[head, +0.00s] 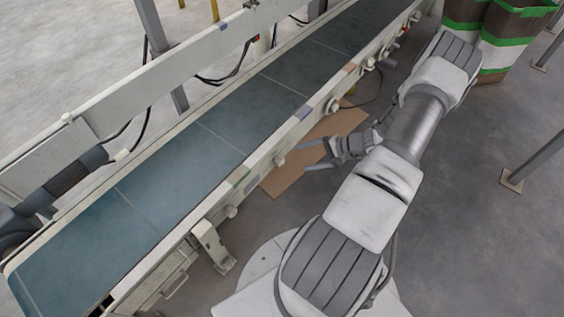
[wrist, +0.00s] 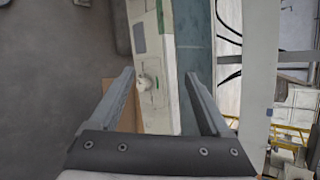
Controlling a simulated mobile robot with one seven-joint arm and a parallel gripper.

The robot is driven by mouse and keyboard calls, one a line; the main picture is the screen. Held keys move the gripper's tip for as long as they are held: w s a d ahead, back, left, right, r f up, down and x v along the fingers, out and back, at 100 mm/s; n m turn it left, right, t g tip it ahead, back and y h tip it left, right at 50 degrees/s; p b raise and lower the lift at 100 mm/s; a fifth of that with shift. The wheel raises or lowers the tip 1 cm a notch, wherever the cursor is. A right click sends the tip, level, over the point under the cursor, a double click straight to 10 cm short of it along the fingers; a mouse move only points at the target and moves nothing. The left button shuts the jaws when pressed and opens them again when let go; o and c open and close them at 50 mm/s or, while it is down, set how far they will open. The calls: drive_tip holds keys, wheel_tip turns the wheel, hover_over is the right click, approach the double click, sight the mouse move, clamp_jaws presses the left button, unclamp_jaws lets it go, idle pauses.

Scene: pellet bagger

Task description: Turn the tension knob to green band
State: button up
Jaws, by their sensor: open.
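A pale round knob (wrist: 146,82) sits on the side rail of the conveyor, between my open fingers and nearer the left one in the wrist view. Small green marks show on the rail beside it; its pointer setting is too small to read. In the head view a pale knob (head: 280,160) stands on the rail just left of my gripper (head: 306,156). My gripper is open and empty, its fingers pointing at the rail and apart from the knob. The wrist view also shows both fingers (wrist: 160,74).
The conveyor belt (head: 210,140) runs diagonally behind the rail (head: 190,232). Other similar knobs (head: 333,107) line the rail. A brown cardboard sheet (head: 285,180) lies on the floor below. Striped bins (head: 503,38) stand at upper right.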

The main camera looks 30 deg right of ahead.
wheel_tip(320, 180, down, 14)
drive_tip(key=s+m+t+h, duration=0.2)
drive_tip(key=m+t+h, duration=0.35)
drive_tip(key=m, duration=0.45)
drive_tip(key=m+t+b, duration=0.1)
drive_tip(key=m+b, duration=0.1)
drive_tip(key=b, duration=0.4)
approach(282, 163)
drive_tip(key=shift+h, duration=0.35)
drive_tip(key=x, duration=0.9)
drive_tip(key=shift+a+f, duration=0.15)
drive_tip(key=shift+a, duration=0.15)
drive_tip(key=shift+w, duration=0.5)
clamp_jaws()
